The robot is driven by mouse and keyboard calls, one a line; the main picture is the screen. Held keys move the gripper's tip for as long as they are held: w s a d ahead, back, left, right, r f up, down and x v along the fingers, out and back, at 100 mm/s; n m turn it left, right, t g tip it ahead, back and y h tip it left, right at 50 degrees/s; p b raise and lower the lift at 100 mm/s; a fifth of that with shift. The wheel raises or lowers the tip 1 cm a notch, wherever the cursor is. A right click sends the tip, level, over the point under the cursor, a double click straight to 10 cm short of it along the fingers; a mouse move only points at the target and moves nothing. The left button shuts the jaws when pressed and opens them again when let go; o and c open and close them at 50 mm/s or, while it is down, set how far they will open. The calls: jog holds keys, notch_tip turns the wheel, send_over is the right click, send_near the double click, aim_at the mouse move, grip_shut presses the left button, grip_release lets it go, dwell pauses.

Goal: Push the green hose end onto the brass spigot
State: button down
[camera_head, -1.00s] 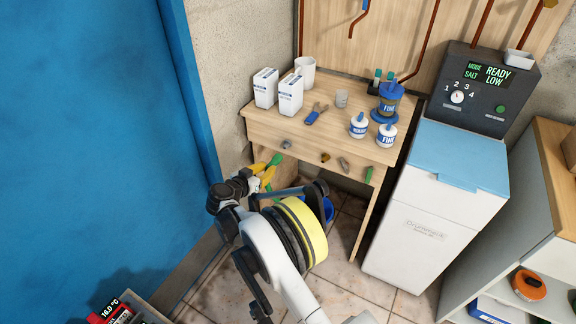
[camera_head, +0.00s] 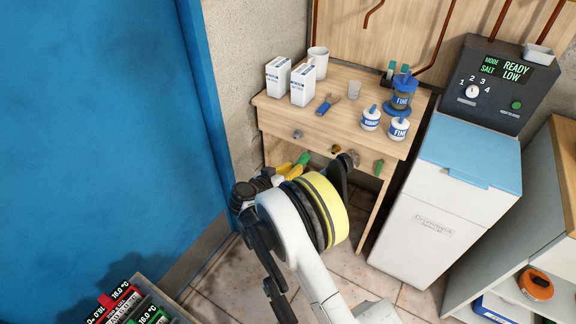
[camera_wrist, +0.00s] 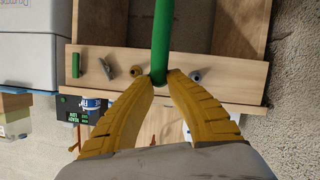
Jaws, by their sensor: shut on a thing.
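The green hose (camera_wrist: 163,25) is held between the yellow fingers of my gripper (camera_wrist: 160,76), which is shut on it near its end. In the head view, the hose end (camera_head: 304,158) shows as a small green piece by my partly hidden gripper (camera_head: 290,168). The brass spigot (camera_head: 336,149) sits on the front rail of the wooden table. In the wrist view, the spigot (camera_wrist: 138,70) is just left of the hose end. The two look apart, but the depth between them is hard to tell.
On the same rail are a grey knob (camera_head: 297,134), a grey lever-like fitting (camera_head: 353,158) and a green fitting (camera_head: 380,167). The tabletop (camera_head: 290,112) holds boxes, bottles, a cup and pliers. A white cabinet (camera_head: 430,225) stands right, a blue panel (camera_head: 90,120) left.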

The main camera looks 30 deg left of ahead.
jog(key=shift+s+d+n+h, duration=0.7)
jog(key=shift+d+n, duration=0.3)
jog(key=shift+d, duration=2.65)
jog(key=shift+w+d, duration=0.2)
jog(key=shift+w, duration=2.6)
jog(key=shift+w+d, duration=0.15)
jog(key=shift+w, duration=1.85)
jog(key=c, duration=0.9)
grip_release()
jog(key=shift+s, duration=0.1)
jog(key=s, duration=0.5)
jog(key=shift+a, duration=0.2)
